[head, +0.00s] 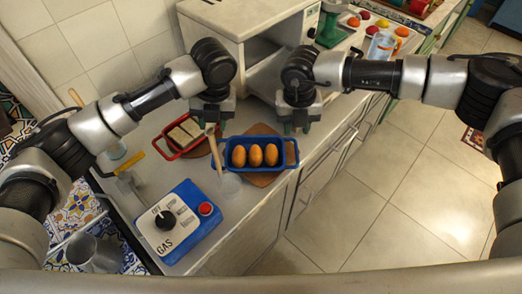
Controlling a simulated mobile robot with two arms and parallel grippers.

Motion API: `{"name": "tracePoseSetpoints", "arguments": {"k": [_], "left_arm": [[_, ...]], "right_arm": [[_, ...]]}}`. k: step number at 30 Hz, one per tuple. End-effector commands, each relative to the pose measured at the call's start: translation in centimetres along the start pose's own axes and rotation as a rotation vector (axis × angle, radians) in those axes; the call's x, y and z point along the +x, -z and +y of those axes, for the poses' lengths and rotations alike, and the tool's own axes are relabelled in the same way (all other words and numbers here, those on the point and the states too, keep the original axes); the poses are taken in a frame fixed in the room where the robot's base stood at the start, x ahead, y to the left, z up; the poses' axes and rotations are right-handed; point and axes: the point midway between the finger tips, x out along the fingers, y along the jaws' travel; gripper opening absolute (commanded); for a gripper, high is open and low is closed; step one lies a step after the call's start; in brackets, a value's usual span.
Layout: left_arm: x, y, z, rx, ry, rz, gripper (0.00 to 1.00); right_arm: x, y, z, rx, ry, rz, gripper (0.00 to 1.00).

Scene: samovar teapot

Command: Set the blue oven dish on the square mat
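The blue oven dish (247,167) is in the middle of the head view, with three orange-brown oval pieces (255,155) in it. A brown square mat (263,181) shows beneath it, past its near side and right end. The dish looks set on the mat, shifted to the left; contact underneath is hidden. My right gripper (296,128) is open and empty, just behind the dish's right end. My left gripper (213,120) is behind and left of the dish, with its fingers apart and seemingly nothing between them.
An open white oven (246,22) stands behind.

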Motion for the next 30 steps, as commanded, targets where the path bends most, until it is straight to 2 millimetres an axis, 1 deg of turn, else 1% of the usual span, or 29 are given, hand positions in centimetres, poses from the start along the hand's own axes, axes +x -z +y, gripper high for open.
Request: {"name": "tracePoseSetpoints", "arguments": {"k": [1,6,9,12,17,30], "left_arm": [[0.0,0.0,0.0,0.0,0.0,0.0,0.35],[0.0,0.0,0.0,0.0,0.0,0.0,0.35],[0.1,0.0,0.0,0.0,0.0,0.0,0.35],[0.1,0.0,0.0,0.0,0.0,0.0,0.35],[0.1,0.0,0.0,0.0,0.0,0.0,0.35],[0.1,0.0,0.0,0.0,0.0,0.0,0.35]], "right_arm": [[-1.3,-0.1,0.0,0.0,0.0,-0.003,0.35],[-4.7,0.0,-0.1,0.0,0.0,-0.003,0.35],[-6.1,-0.1,-0.1,0.001,0.001,-0.001,0.35],[-7.0,0.0,-0.1,0.001,0.0,-0.001,0.35],[-7.4,0.0,-0.1,0.001,0.001,0.0,0.35],[-7.4,0.0,0.0,0.001,0.001,0.001,0.35]]}}
